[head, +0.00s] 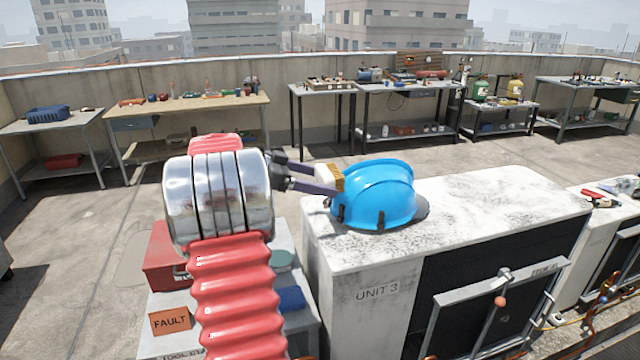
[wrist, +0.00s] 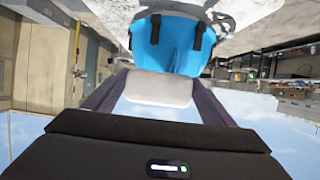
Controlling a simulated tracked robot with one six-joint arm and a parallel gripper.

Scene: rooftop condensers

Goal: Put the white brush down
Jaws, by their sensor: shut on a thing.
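My gripper (head: 335,184) is shut on the white brush (head: 325,173), just left of the blue hard hat. The brush has a white body and tan bristles, and the bristles face the hat. In the wrist view the white body of the brush (wrist: 159,88) sits between my two fingers, with the hat right behind it. I cannot tell whether the brush touches the hat. The blue hard hat (head: 378,190) sits on the pale, stained top of the Unit 3 condenser (head: 490,197). The brush is over the left end of this top.
The condenser top is clear to the right of the hat. A lower cart (head: 170,345) with a red box (head: 163,262) stands at the condenser's left. A panel frame (head: 490,315) leans on its front. Several workbenches (head: 200,103) line the parapet.

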